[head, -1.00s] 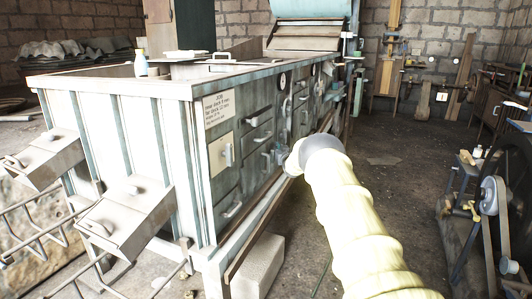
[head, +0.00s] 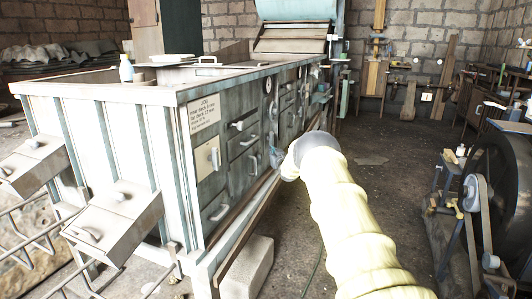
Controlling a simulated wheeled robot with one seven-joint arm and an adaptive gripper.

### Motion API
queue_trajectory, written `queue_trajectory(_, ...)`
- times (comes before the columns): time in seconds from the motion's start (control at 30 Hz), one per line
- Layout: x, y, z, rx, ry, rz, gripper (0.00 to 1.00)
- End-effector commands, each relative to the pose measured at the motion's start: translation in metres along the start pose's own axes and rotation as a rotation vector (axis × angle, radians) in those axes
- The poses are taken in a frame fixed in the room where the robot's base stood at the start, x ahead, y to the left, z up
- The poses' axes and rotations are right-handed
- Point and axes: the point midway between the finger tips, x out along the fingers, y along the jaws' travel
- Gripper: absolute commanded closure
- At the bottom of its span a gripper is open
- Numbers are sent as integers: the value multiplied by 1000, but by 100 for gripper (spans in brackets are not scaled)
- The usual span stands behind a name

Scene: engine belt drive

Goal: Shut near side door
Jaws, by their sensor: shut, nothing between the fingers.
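A long pale blue-green metal cabinet (head: 115,165) stands left of centre. Its side holds several grey fronts with handles. My yellowish arm reaches up from the bottom right. My gripper (head: 276,157), small and partly hidden by the arm's end, is shut and empty beside the cabinet's side, right of the cream door. I cannot tell whether it touches a front.
A bottle (head: 126,68) stands on the cabinet's top. A concrete block (head: 248,268) lies under its side rail. A machine with a large dark wheel (head: 497,195) stands at the right. Tilted metal boxes (head: 118,222) stick out at the left. The floor between is mostly clear.

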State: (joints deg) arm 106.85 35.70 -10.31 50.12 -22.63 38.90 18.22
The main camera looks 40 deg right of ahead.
Motion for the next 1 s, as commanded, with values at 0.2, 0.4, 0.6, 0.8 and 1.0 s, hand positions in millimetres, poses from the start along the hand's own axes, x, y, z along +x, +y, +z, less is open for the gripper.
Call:
queue_trajectory(0.2, -24, 30, 2, 4, -3, -3, 100)
queue_trajectory(0.4, -43, 53, 1, 3, -2, -4, 100)
queue_trajectory(0.6, -54, 64, 1, 1, -1, -5, 100)
queue_trajectory(0.8, -56, 68, 2, 1, -1, -5, 100)
queue_trajectory(1.0, -56, 69, 4, 3, -3, -4, 100)
